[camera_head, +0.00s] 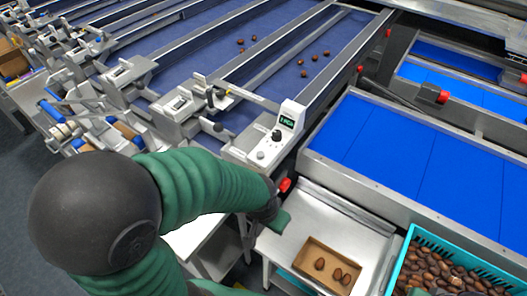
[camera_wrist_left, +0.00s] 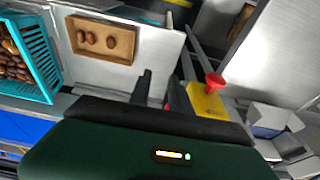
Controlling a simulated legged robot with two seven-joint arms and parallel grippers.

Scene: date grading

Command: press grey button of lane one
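The lane control box (camera_head: 289,118) stands near the middle of the head view, with a lit green display and a black knob (camera_head: 277,135). A small pale round button (camera_head: 260,155) sits on the panel below the knob; its grey colour is hard to confirm. My left arm, in a green sleeve, reaches in from the left, and its hand end (camera_head: 272,214) is below and right of the panel, apart from the button. In the left wrist view my left gripper (camera_wrist_left: 160,88) shows two dark fingers with a gap between them and nothing held. My right gripper is out of view.
A red button on a yellow box (camera_wrist_left: 210,100) stands close to my left gripper. A cardboard tray (camera_head: 315,275) with a few dates lies on a metal shelf. A teal crate (camera_head: 409,240) full of dates is to its right. Blue lanes fill the back.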

